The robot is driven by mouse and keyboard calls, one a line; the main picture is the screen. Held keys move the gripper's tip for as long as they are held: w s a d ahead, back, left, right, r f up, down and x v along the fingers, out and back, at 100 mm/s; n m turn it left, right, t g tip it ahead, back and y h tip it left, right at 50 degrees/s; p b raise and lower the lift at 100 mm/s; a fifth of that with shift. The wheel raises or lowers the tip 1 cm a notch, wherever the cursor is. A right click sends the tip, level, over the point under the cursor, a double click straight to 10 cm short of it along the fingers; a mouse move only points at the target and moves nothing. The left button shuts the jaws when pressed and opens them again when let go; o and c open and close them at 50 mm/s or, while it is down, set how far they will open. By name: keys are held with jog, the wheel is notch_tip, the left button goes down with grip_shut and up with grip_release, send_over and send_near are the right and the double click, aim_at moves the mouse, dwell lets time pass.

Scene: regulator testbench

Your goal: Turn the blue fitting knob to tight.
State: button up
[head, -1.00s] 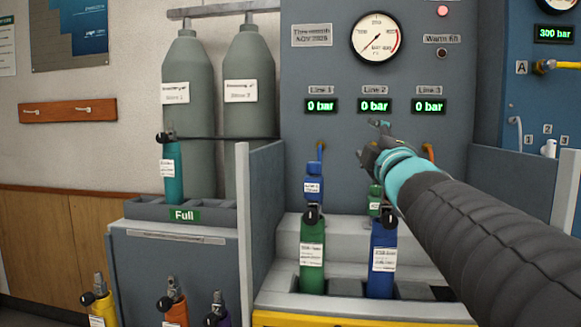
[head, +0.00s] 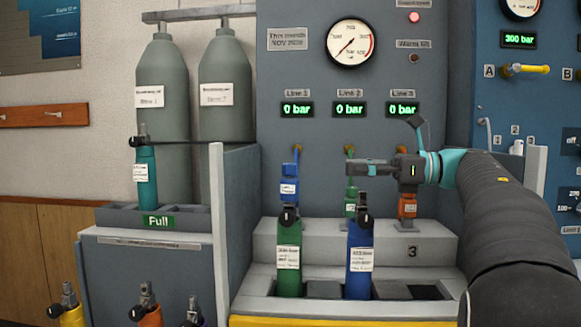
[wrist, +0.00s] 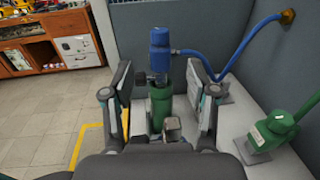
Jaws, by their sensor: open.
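The blue fitting (head: 289,187) stands upright at Line 1, behind and above the green cylinder (head: 289,258) in the front rack. My gripper (head: 352,168) points left, level with the fitting's upper part, with a clear gap between them. In the wrist view, the blue fitting (wrist: 160,52) shows above a green body (wrist: 160,105), between and beyond my two spread fingers (wrist: 165,98). A blue hose (wrist: 205,62) runs from it to the wall. My gripper is open and empty. The fitting's knob markings are too small to read.
A blue cylinder (head: 360,258) stands in the rack below my gripper. A green fitting (head: 351,188) at Line 2 and an orange fitting (head: 407,205) at Line 3 are close to my arm. A grey side partition (head: 235,225) stands left of the bench. Line 1 display (head: 297,109) reads 0 bar.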

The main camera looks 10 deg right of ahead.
aim_at(290, 164)
jog(key=p+x, duration=0.1)
jog(key=x, duration=1.2)
jog(key=shift+w+a+p, duration=0.1)
jog(key=shift+a+p, duration=0.2)
grip_shut()
